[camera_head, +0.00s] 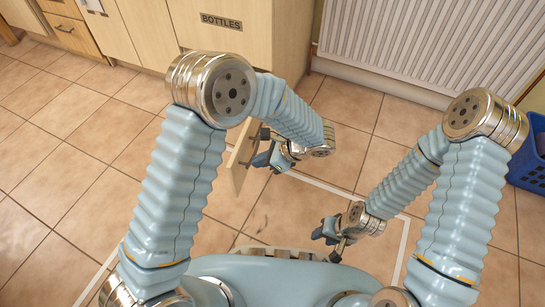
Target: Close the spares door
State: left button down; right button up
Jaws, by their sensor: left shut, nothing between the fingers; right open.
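A light wooden panel (243,157) stands out over the floor left of centre, and a dark handle shows near its top. It looks like an open door; no "spares" label is visible, and its hinge side is hidden behind my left arm. My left gripper (262,158) is shut and empty, close to the right face of the panel. I cannot tell whether it touches. My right gripper (325,235) is open and empty, low in front of my body, well right of the panel.
A cupboard front labelled BOTTLES (221,21) stands at the back, with drawers (70,32) to its left. A white radiator (425,45) is on the back wall. A blue crate (528,160) sits at the right edge. The tiled floor is open at left.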

aim_at(235, 162)
pick_arm(q)
jog(key=shift+w+a+f+b, duration=0.1)
jog(key=shift+w+a+f, duration=0.1)
jog(key=shift+a, duration=0.65)
jog(key=shift+w+a+f+b, duration=0.1)
jog(key=shift+a+f, duration=0.1)
jog(key=shift+a, duration=0.7)
jog(key=shift+w+a+f+b, duration=0.1)
jog(key=shift+w+a+f, duration=0.1)
jog(key=shift+a, duration=0.65)
